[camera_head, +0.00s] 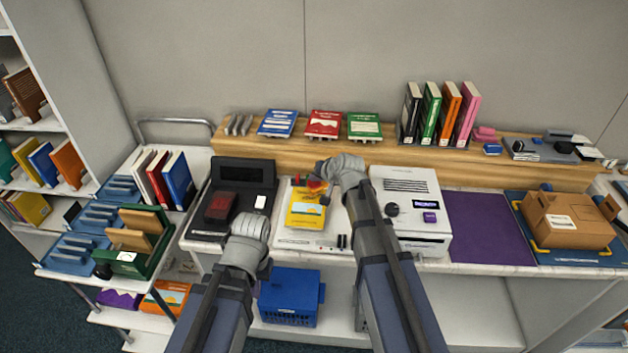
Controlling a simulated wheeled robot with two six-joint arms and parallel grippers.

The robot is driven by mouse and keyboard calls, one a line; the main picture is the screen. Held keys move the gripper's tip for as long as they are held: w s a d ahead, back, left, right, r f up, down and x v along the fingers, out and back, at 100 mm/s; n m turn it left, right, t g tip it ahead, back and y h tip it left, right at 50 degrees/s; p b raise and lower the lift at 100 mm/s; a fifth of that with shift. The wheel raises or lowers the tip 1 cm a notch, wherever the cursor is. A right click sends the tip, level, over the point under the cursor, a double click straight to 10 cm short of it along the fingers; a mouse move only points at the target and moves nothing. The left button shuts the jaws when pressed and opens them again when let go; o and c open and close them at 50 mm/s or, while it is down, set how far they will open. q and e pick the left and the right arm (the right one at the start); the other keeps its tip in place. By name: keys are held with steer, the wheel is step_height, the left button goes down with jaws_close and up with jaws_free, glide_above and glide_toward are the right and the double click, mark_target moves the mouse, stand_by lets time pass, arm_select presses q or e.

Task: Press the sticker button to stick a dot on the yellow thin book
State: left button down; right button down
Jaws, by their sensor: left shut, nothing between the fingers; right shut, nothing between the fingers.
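The yellow thin book (306,214) lies on a white station plate (285,238) in the middle of the counter, with a picture on its cover. A small red-orange part (316,185) shows at the book's top edge; I cannot tell whether it is the sticker button. My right gripper (324,172) is shut and empty, just above and beside that red-orange part, hiding some of the station behind it. I cannot tell whether it touches. My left gripper (250,224) is shut and empty, left of the book and in front of the black device.
A black device (243,172) with a red block stands left, a white security machine (408,200) right. Blue, red and green books lie on the wooden shelf (300,146) behind. A green crate (140,245) is far left, a cardboard box (568,220) far right. The purple mat (490,228) is clear.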

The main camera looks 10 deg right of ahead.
mark_target(315, 184)
steer(key=shift+r+p, duration=0.8)
steer(key=shift+r, duration=0.15)
steer(key=shift+r, duration=0.1)
step_height(315, 184, up, 5)
steer(key=p, duration=0.5)
